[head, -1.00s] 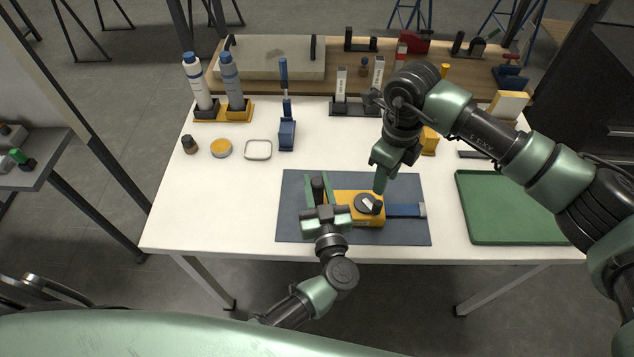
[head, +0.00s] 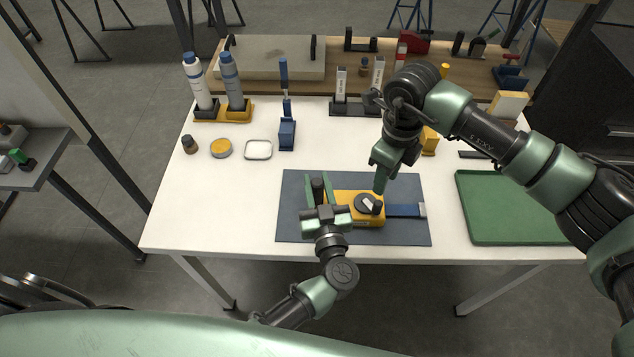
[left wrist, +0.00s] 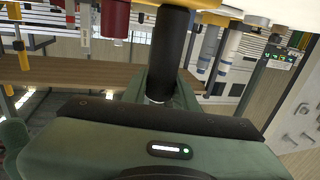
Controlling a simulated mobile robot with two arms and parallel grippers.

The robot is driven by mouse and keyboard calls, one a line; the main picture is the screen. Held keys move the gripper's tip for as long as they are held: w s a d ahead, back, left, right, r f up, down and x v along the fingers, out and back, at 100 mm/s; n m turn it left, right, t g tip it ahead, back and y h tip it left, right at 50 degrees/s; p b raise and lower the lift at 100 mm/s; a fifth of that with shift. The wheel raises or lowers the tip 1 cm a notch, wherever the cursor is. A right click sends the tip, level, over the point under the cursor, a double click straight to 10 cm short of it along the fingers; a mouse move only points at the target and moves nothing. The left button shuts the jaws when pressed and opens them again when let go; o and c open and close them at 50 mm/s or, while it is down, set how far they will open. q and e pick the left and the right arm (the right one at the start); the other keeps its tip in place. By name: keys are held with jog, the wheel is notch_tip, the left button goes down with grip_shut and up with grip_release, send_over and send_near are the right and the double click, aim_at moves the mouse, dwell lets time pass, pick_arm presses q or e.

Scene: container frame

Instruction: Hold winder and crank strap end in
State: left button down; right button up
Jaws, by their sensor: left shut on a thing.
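The winder (head: 340,197) is a yellow body with a dark round dial and a small crank (head: 376,207) on top. It lies on a dark blue-grey mat (head: 295,228). A blue strap (head: 402,211) sticks out from its right side, with a pale end piece (head: 422,210) flat on the mat. My left gripper (head: 318,185) is shut on the black upright handle at the winder's left end; that black post also shows between the fingers in the left wrist view (left wrist: 174,50). My right gripper (head: 380,186) points down just above the crank; its finger gap is hidden.
A green tray (head: 465,235) lies to the right of the mat. Bottles in a yellow holder (head: 237,118), a small round tin (head: 221,148), a shallow dish (head: 258,150) and a blue stand (head: 287,136) stand at the back left. The table left of the mat is clear.

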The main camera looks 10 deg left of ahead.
aim_at(378, 203)
jog(key=shift+o, duration=0.7)
notch_tip(378, 203, down, 11)
jog(key=n, duration=2.6)
jog(key=shift+r, duration=0.1)
jog(key=shift+c, duration=0.3)
grip_shut()
